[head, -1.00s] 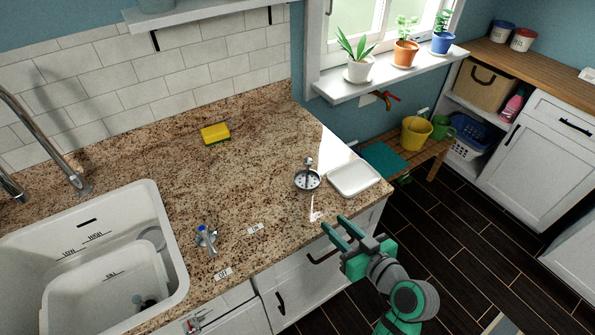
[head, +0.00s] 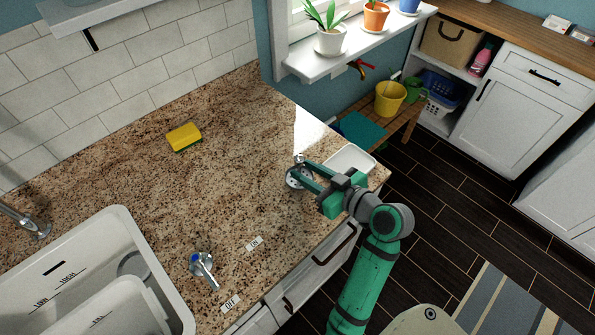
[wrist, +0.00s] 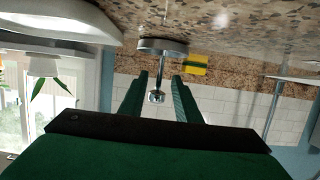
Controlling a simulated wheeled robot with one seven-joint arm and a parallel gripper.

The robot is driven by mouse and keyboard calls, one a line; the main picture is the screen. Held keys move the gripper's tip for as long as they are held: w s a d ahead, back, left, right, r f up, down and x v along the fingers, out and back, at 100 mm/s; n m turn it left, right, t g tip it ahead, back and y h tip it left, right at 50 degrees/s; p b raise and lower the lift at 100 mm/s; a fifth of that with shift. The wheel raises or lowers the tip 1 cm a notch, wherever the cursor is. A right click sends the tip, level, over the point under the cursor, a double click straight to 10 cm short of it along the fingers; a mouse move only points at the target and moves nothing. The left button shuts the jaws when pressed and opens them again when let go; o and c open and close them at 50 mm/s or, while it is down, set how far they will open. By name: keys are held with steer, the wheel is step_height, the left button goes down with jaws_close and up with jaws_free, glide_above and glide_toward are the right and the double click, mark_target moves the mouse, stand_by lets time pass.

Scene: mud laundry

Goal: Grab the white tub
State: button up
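A white tub (head: 150,303) with a fill mark sits inside the white sink at the lower left, cut off by the picture's bottom edge. My gripper (head: 298,171) is far to its right, over the counter's right end. It is open, with its fingers at a metal sink strainer (head: 293,183) with an upright knob. In the wrist view the strainer (wrist: 162,46) appears upside down, its knob between the open fingers (wrist: 158,98); contact cannot be told. A shallow white dish (head: 352,158) lies just behind my gripper, partly hidden by it.
The white sink (head: 130,225) has level marks on its wall. A blue-topped tap handle (head: 203,268) stands between on and off labels. A yellow sponge (head: 184,136) lies towards the back. The middle of the granite counter (head: 235,180) is clear. Potted plants line the windowsill (head: 300,62).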

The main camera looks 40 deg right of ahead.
mark_target(291, 168)
steer(key=shift+x, duration=3.6)
steer(key=shift+w+r, duration=0.1)
jaws_close()
steer(key=shift+d+r, duration=0.1)
steer(key=shift+d, duration=0.1)
steer(key=shift+s+r, duration=0.25)
steer(key=shift+r, duration=0.35)
steer(key=s+d+r, duration=0.5)
steer(key=s+r, duration=0.6)
steer(key=s, duration=0.1)
steer(key=shift+s+r, duration=0.3)
